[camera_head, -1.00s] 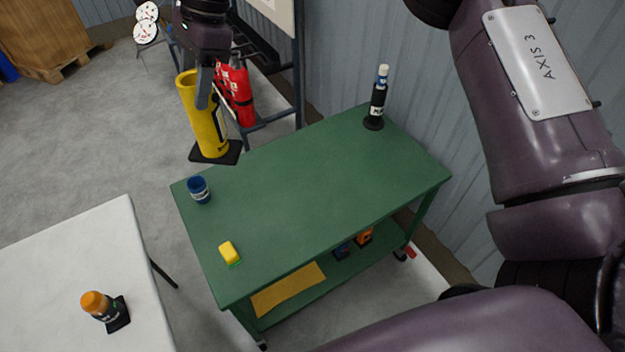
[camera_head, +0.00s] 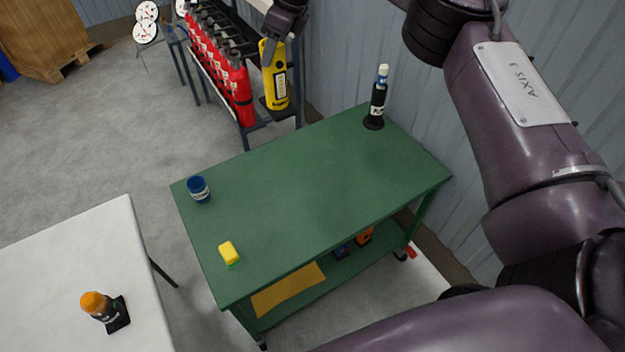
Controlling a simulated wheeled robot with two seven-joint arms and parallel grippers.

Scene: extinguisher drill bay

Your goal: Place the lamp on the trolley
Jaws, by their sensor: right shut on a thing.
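The green trolley (camera_head: 310,185) stands in the middle, its top mostly bare. My right gripper (camera_head: 272,55) is shut on the upper part of a yellow cylinder (camera_head: 279,88) with a pale label and a black foot. It holds the cylinder roughly upright beyond the trolley's far edge, in front of the rack in the picture. An orange-topped object (camera_head: 97,304) on a black base stands on the white table. I cannot tell for sure which of these is the lamp. My left gripper is out of view.
On the trolley are a blue cup-like can (camera_head: 198,189), a small yellow block (camera_head: 229,253) and a black bottle (camera_head: 377,100) at the far right corner. A rack (camera_head: 255,133) with red extinguishers (camera_head: 240,96) stands behind. The white table (camera_head: 50,255) is at lower left.

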